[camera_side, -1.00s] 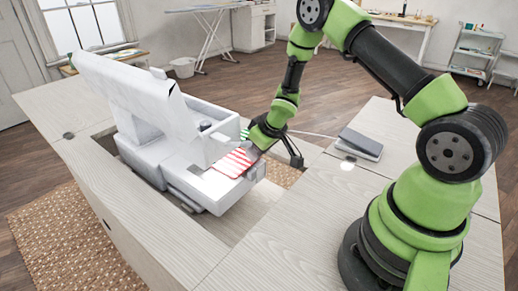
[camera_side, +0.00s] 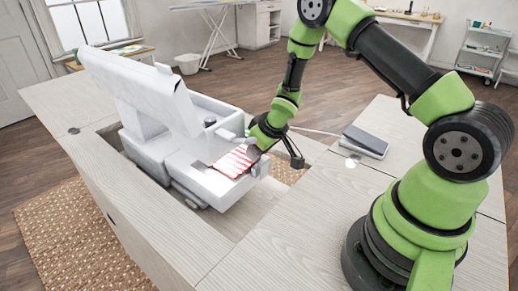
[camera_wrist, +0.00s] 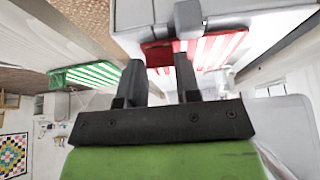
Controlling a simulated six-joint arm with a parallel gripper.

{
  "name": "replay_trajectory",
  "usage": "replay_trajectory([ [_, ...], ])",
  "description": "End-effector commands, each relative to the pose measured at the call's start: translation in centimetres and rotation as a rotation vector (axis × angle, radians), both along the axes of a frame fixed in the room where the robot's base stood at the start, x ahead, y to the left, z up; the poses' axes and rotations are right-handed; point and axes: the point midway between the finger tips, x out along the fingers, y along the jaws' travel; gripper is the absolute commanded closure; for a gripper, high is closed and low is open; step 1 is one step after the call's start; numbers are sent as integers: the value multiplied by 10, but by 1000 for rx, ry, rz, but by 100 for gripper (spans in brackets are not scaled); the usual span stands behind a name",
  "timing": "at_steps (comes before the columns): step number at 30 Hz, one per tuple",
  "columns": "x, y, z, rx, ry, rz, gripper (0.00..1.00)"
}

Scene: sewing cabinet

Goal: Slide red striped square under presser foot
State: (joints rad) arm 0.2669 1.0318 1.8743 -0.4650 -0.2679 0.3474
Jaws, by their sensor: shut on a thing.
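The red striped square (camera_side: 234,162) lies flat on the bed of the white sewing machine (camera_side: 150,105), below the machine's head. My gripper (camera_side: 254,152) is low at its right edge and shut on it; the fingertips are partly hidden in the side view. In the wrist view my gripper (camera_wrist: 160,78) has its two fingers at the near edge of the red striped square (camera_wrist: 212,50). A grey post (camera_wrist: 187,18) stands over the square there; I cannot tell if it is the presser foot, which the side view does not show clearly.
A green striped piece (camera_wrist: 92,74) shows at the left of the wrist view. The machine sits in an opening of the pale wood cabinet (camera_side: 285,225). A dark flat pedal-like box (camera_side: 365,142) lies on the cabinet top to the right of my gripper.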

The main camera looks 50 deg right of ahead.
Motion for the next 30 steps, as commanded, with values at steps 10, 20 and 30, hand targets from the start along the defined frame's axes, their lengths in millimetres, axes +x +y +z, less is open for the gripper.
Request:
replay_trajectory([
  [10, 0, 0, 0, 0, 0, 0, 51],
  [20, 0, 0, 0, 0, 0, 0, 40],
  [30, -18, -1, 41, -2, -5, 0, 40],
])
